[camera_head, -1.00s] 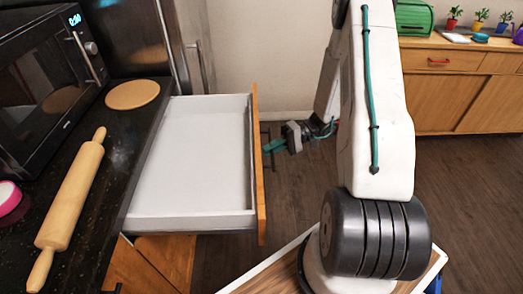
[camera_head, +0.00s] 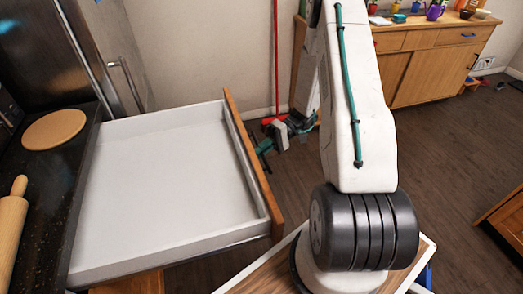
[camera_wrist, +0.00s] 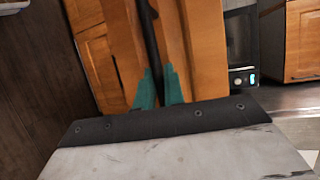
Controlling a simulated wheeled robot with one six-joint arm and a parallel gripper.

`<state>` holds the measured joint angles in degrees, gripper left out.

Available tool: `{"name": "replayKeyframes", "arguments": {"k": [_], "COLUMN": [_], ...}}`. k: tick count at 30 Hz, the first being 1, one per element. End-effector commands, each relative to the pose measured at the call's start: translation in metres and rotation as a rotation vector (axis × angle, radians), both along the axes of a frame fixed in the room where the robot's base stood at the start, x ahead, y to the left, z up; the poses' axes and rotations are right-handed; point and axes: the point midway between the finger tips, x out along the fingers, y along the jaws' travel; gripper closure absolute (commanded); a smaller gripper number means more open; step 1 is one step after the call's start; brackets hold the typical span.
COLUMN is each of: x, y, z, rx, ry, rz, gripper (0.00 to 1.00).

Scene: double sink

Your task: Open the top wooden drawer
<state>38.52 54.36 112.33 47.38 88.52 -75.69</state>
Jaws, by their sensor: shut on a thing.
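The top wooden drawer (camera_head: 165,185) stands far out from under the dark counter in the head view. Its white inside is empty, and its wooden front (camera_head: 252,165) faces my arm. My gripper (camera_head: 263,147) is at the outer side of that front, with its green fingers close to the wood. In the wrist view my green fingers (camera_wrist: 158,85) are shut on the dark bar handle (camera_wrist: 150,35), which runs up between them against the wooden front (camera_wrist: 205,45). The head view hides the handle behind the front.
A rolling pin (camera_head: 12,230) and a round wooden board (camera_head: 54,130) lie on the counter at left. A steel fridge (camera_head: 100,50) stands behind the drawer. A wooden sideboard (camera_head: 420,65) is at the back right. Dark floor lies open to the right of my arm.

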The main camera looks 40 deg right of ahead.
Motion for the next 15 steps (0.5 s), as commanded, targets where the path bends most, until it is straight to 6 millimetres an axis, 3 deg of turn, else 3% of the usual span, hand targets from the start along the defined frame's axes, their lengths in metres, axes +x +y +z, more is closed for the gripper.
{"name": "replayKeyframes", "arguments": {"k": [2, 3, 5, 15], "x": [0.0013, 0.0013, 0.0012, 0.0005], "y": [-0.0011, -0.0012, -0.0013, -0.0048], "z": [0.0003, 0.0002, 0.0003, 0.0008], "rx": [-0.002, -0.002, -0.002, -0.001], "ry": [-0.003, -0.003, -0.003, -0.002], "rz": [-0.002, -0.002, -0.002, -0.003], "gripper": [1.0, 0.84, 0.68, 0.68]}}
